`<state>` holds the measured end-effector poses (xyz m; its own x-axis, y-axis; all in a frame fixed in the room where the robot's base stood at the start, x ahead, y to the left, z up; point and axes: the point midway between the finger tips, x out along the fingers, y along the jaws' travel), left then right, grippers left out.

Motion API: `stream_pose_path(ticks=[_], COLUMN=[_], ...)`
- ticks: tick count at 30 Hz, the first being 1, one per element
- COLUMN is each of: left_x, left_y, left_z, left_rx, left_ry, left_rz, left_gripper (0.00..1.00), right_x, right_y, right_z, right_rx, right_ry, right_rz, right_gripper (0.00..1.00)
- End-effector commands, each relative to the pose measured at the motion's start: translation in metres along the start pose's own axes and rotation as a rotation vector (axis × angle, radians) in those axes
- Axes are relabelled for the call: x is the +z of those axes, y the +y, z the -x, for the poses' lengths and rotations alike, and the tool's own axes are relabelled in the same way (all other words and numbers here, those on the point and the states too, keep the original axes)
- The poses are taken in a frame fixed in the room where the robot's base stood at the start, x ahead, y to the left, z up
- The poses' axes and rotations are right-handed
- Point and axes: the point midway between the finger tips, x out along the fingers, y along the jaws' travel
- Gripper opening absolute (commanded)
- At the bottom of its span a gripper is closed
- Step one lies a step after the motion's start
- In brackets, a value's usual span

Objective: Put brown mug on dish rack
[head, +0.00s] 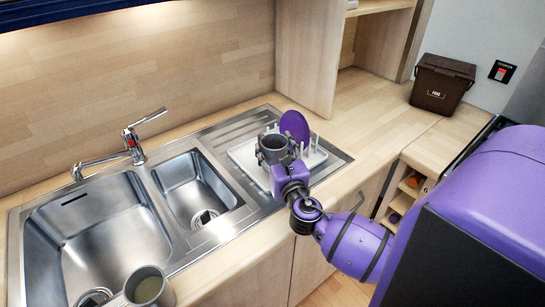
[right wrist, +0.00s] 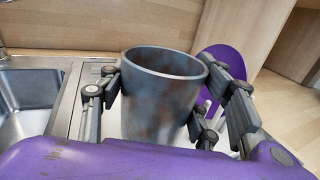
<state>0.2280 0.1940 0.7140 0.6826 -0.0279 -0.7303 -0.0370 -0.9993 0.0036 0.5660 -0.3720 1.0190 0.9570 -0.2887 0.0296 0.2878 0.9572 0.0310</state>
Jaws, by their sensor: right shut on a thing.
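The brown mug (head: 273,149) is at the dish rack in the head view, dark grey with rusty brown patches in the right wrist view (right wrist: 160,95). It is upright, mouth up. My right gripper (head: 284,158) is shut on it, with fingers on both sides of its body in the wrist view (right wrist: 163,100). The white dish rack (head: 243,153) lies on the ribbed drainboard, behind and around the mug. I cannot tell whether the mug's base touches the rack. My left gripper is not in view.
A purple plate (head: 294,126) stands in the rack, right of the mug. A second, grey-brown mug (head: 148,287) is at the bottom edge, near the sink (head: 100,235). A tap (head: 133,143) stands behind the sink. A brown bin (head: 441,85) is at the back right.

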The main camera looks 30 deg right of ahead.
Motion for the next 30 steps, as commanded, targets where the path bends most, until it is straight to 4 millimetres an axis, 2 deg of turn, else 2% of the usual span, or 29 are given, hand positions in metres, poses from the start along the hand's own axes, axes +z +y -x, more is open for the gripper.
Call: stream_pose_path(ticks=[2,6,8,16,21,22,26,30], left_x=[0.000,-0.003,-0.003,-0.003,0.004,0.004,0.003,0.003], left_y=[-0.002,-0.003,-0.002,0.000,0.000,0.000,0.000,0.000], left_z=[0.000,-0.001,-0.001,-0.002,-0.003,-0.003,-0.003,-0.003], left_rx=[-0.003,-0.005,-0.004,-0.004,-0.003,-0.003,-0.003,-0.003], left_ry=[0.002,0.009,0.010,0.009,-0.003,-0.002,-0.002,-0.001], left_rz=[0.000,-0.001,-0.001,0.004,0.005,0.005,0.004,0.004], left_gripper=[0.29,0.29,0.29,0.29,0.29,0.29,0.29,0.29], right_x=[-0.006,-0.028,-0.033,-0.033,-0.040,-0.041,-0.039,-0.039], right_y=[-0.001,-0.002,-0.002,-0.002,-0.002,-0.002,-0.002,-0.002], right_z=[-0.006,-0.004,-0.004,-0.005,-0.004,-0.004,-0.004,-0.004], right_rx=[-0.001,-0.001,0.000,0.001,0.001,0.001,0.001,0.001], right_ry=[-0.001,0.002,0.000,-0.004,-0.001,0.001,-0.001,-0.002], right_rz=[0.001,0.000,0.000,0.000,0.000,0.000,0.000,0.000], right_gripper=[0.22,0.22,0.22,0.22,0.22,0.60,0.77,0.77])
